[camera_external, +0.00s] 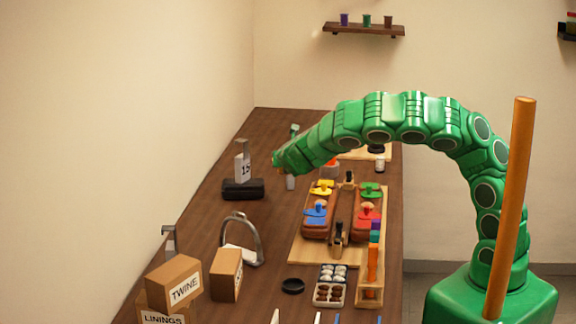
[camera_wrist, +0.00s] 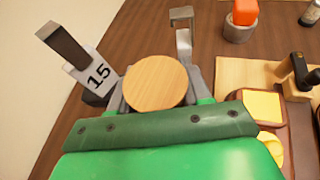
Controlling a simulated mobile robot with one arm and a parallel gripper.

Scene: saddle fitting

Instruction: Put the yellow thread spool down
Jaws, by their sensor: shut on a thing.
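My gripper (camera_wrist: 156,88) is shut on a round thing with a pale wooden end disc (camera_wrist: 155,82), which I take to be the yellow thread spool. The disc faces the wrist camera between the grey fingers, and no yellow thread shows beneath it. In the external view my gripper (camera_external: 290,180) points down over the far half of the bench, to the right of the stand tagged 15 (camera_external: 243,168). The spool cannot be made out there. Whether its lower end touches the bench cannot be told.
The stand tagged 15 (camera_wrist: 98,78) is close at left in the wrist view. An orange thing in a grey cup (camera_wrist: 240,28) stands at upper right. A wooden board (camera_external: 350,248) with clamped brown leather pieces lies nearer. Dark bench (camera_external: 262,140) is bare behind the tagged stand.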

